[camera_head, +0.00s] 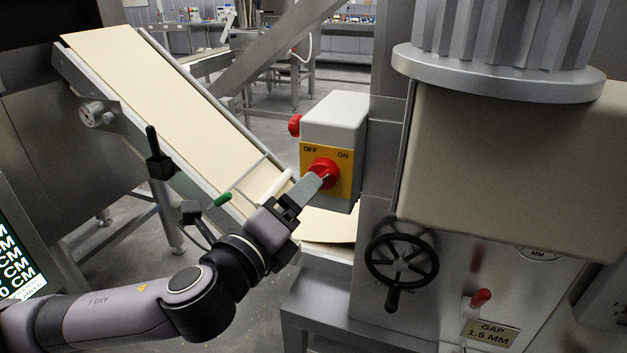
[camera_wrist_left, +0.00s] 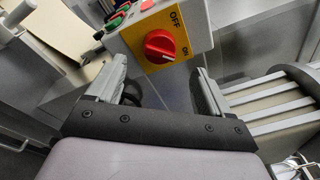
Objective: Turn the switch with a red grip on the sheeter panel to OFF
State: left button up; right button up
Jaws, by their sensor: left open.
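The switch is a round red knob (camera_head: 325,168) on a yellow plate (camera_head: 342,184) marked OFF on the left and ON on the right. The plate is on the front of a grey box (camera_head: 340,118). My right gripper is not in view.
A red button (camera_head: 295,125) sits on the box's left side. A black handwheel (camera_head: 401,259) and a small red-tipped lever (camera_head: 481,298) are below right on the machine.

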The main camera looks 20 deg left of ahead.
aim_at(322, 176)
pick_arm(q)
jog(key=w+d+p, duration=0.1)
jog(key=w, duration=0.5)
jog(key=shift+w, duration=0.35)
jog(key=shift+f, duration=0.1)
jog(key=c, duration=1)
